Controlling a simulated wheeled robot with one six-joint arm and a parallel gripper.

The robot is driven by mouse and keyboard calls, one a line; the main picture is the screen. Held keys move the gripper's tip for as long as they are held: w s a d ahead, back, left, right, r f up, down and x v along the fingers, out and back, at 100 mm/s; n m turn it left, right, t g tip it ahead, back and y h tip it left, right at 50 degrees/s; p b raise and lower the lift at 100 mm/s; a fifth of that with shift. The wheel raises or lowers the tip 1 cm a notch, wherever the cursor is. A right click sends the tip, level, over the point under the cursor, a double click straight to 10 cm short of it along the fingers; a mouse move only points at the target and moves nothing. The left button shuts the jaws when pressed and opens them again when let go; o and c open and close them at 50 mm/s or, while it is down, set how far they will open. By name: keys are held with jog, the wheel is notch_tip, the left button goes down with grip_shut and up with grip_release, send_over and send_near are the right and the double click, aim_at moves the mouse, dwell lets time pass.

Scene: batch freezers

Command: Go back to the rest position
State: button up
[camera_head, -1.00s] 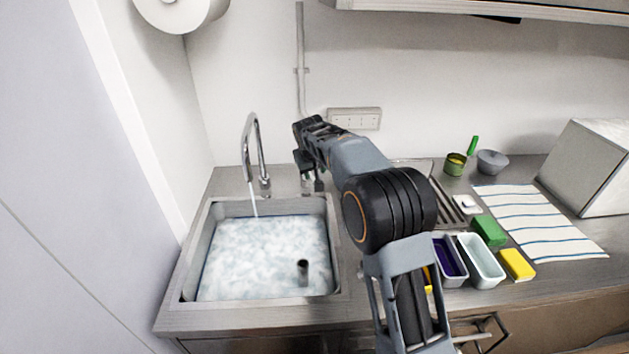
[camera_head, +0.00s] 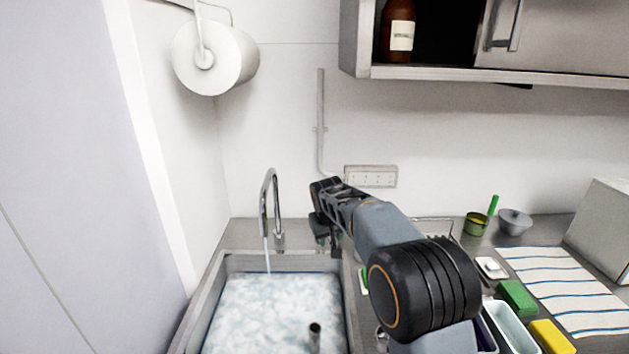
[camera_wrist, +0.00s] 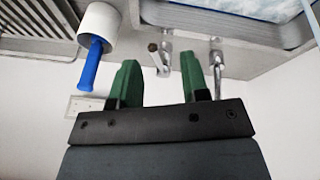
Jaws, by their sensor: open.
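My gripper (camera_wrist: 162,88) shows in the wrist view with two green fingers apart and nothing between them. In the head view my gripper (camera_head: 328,240) is small and dark, just right of the tap, above the back of the counter. The tap (camera_head: 268,205) runs water into the sink (camera_head: 222,296), which holds foamy water and a dark upright tube (camera_head: 314,332). In the wrist view the tap (camera_wrist: 216,62) appears beyond the fingers.
A white cylinder with a blue handle (camera_wrist: 92,62) is left of the fingers in the wrist view. A striped cloth (camera_head: 560,285), green sponge (camera_head: 517,296) and yellow sponge (camera_head: 552,337) lie at right. An open cabinet (camera_head: 440,72) hangs above; a paper roll (camera_head: 225,60) is at upper left.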

jog(key=s+d+m, duration=0.1)
jog(key=s+d, duration=0.2)
jog(key=s, duration=0.7)
jog(key=s+d+m, duration=0.1)
jog(key=s+d, duration=0.2)
jog(key=s, duration=0.7)
jog(key=s+d+y, duration=0.1)
jog(key=s+d, duration=0.2)
jog(key=s, duration=0.7)
jog(key=shift+s+m, duration=0.3)
jog(key=shift+m, duration=0.1)
jog(key=shift+s+d+r+t, duration=0.15)
jog(key=shift+r+t, duration=0.25)
jog(key=shift+r, duration=0.25)
jog(key=shift+c, duration=1.2)
jog(key=shift+d+r, duration=0.1)
jog(key=shift+d, duration=0.05)
jog(key=shift+c, duration=1.2)
